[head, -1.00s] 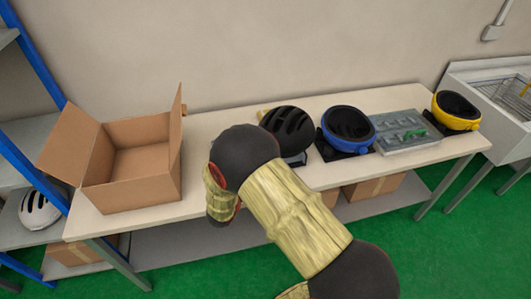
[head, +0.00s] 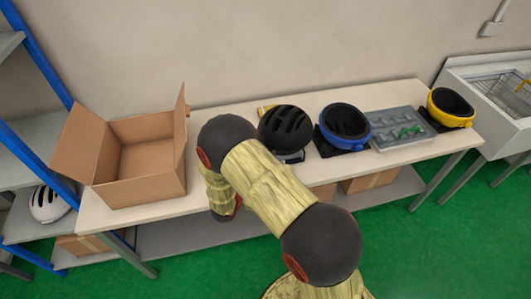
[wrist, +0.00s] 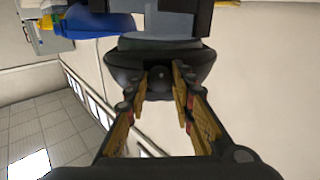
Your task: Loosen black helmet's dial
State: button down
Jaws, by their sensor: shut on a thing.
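The black helmet (head: 285,128) rests on a stand on the bench, left of the blue helmet. My arm covers part of its near left side in the head view. In the wrist view the helmet's dark rear band (wrist: 125,62) is close in front, with the round dark dial (wrist: 160,84) at its middle. My gripper (wrist: 170,80) has its two fingers on either side of the dial, shut on it. In the head view my gripper is hidden behind my arm.
The blue helmet (head: 346,122) and yellow helmet (head: 451,108) stand to the right, with a grey tray (head: 380,122) between them. An open cardboard box (head: 140,182) is on the bench's left. A sink (head: 480,90) adjoins on the right. A white helmet (head: 47,203) sits on the left shelf.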

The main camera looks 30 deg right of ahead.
jog(key=shift+n, duration=0.3)
dwell(0.4)
jog(key=c, duration=1.5)
grip_release()
jog(key=v, duration=1.2)
